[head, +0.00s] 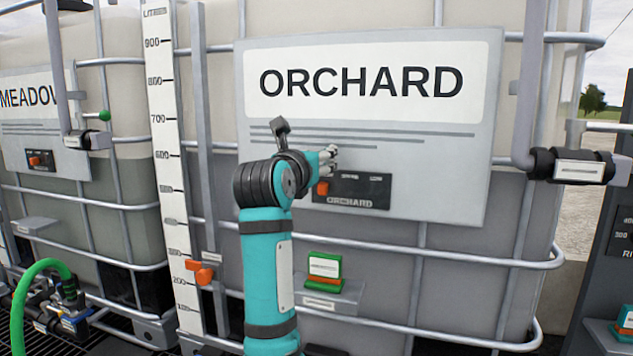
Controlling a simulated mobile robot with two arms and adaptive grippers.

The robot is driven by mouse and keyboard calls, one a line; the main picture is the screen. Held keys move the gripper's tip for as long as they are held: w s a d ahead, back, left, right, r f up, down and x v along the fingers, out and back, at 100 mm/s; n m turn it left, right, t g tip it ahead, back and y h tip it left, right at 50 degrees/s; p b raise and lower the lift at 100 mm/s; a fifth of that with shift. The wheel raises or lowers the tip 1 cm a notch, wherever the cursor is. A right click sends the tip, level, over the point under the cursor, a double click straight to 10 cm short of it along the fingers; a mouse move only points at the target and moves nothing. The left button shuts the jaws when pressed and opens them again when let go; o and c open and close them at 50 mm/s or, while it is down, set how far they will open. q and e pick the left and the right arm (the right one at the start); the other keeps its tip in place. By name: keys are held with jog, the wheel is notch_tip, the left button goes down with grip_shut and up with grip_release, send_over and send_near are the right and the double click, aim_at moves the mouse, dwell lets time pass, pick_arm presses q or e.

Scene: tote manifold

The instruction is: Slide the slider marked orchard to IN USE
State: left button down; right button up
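The slider plate marked ORCHARD (365,190) is a dark panel low on the grey ORCHARD board. Its orange knob (322,188) sits at the visible left end of the plate. My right gripper is out of view.
A MEADOW board (45,122) with its own orange-knobbed slider (38,161) is at left. A level scale (165,130) with an orange marker (200,272) stands between the tanks. A green and orange block (325,268) sits on a small shelf below the plate. Tank cage bars surround the board.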

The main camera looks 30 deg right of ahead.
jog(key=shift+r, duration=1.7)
